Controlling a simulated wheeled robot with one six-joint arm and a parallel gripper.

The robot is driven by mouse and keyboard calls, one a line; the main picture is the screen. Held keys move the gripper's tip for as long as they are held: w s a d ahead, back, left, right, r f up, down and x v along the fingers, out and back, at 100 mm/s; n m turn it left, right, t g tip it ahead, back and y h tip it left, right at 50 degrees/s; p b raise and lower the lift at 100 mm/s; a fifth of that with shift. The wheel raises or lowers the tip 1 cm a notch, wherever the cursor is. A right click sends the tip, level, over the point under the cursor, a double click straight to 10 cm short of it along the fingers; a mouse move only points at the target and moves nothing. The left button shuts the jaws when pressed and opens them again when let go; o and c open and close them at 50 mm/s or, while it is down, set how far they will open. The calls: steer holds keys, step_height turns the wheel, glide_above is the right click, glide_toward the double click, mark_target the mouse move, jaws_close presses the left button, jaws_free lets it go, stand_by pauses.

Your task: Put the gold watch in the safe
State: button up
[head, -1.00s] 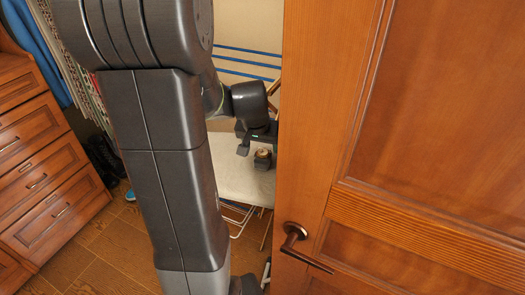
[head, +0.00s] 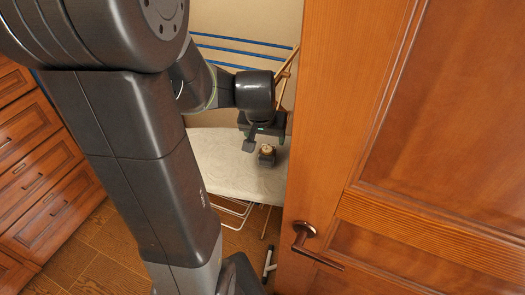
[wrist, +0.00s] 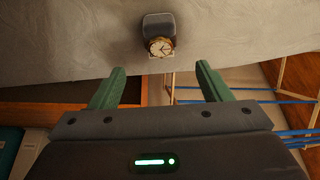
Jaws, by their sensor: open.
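The gold watch (wrist: 160,47) sits on a small dark stand (wrist: 158,24) on a pale ironing board (wrist: 80,40). In the head view the watch (head: 267,149) shows small, just right of my gripper (head: 257,142). My gripper is open and empty. In the wrist view its two green fingers (wrist: 158,84) point toward the watch, one to each side of it, with a gap between the fingertips and the watch. The safe is not visible in these frames.
A wooden door (head: 415,150) with a bronze handle (head: 305,235) fills the right side, close to my arm. Wooden drawers (head: 35,165) stand at the left. Blue drying rails (head: 235,66) are behind the board. Some tiled floor (head: 95,255) is clear.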

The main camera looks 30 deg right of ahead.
mark_target(267, 149)
steer(key=shift+p+x, duration=0.45)
steer(key=shift+x, duration=5.45)
steer(key=shift+w, duration=0.1)
